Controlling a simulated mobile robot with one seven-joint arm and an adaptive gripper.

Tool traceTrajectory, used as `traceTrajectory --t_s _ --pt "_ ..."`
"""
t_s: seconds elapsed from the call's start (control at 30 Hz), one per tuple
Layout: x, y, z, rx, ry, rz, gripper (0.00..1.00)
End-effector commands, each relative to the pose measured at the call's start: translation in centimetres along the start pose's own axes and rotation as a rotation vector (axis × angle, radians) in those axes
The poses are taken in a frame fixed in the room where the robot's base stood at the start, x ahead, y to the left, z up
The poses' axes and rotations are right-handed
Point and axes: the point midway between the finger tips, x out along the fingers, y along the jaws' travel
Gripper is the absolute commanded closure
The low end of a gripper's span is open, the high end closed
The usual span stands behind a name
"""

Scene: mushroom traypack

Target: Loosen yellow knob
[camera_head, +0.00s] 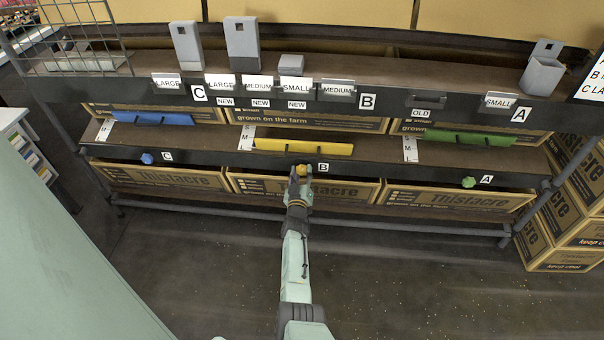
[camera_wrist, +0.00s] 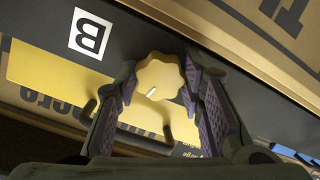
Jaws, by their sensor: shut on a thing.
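The yellow knob (camera_head: 301,171) sits on the dark front rail of the shelf, just left of the B label (camera_head: 323,167). In the wrist view the yellow knob (camera_wrist: 160,77) has a lobed rim and a short white mark on its face. My gripper (camera_head: 300,180) reaches up to the knob from below. In the wrist view the fingers of my gripper (camera_wrist: 160,88) stand on both sides of the knob and are shut on it. The yellow bar (camera_head: 303,146) lies on the shelf above the knob.
A blue knob (camera_head: 147,158) is at the left by label C and a green knob (camera_head: 469,182) at the right by label A. Cardboard boxes (camera_head: 305,188) stand below the rail. More boxes (camera_head: 570,225) are stacked at the right. The floor in front (camera_head: 420,270) is clear.

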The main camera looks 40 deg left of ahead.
Motion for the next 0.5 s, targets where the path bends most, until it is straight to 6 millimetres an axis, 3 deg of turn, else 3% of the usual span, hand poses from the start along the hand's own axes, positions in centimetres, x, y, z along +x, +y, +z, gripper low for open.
traceTrajectory --t_s 0.23,0.27,0.5 --pt "-0.03 -0.05 0.05 0.000 -0.001 -0.001 0.93" --pt "-0.03 -0.05 0.05 0.000 -0.001 -0.001 0.63" --pt "-0.02 -0.03 0.03 0.001 0.000 0.000 0.47"
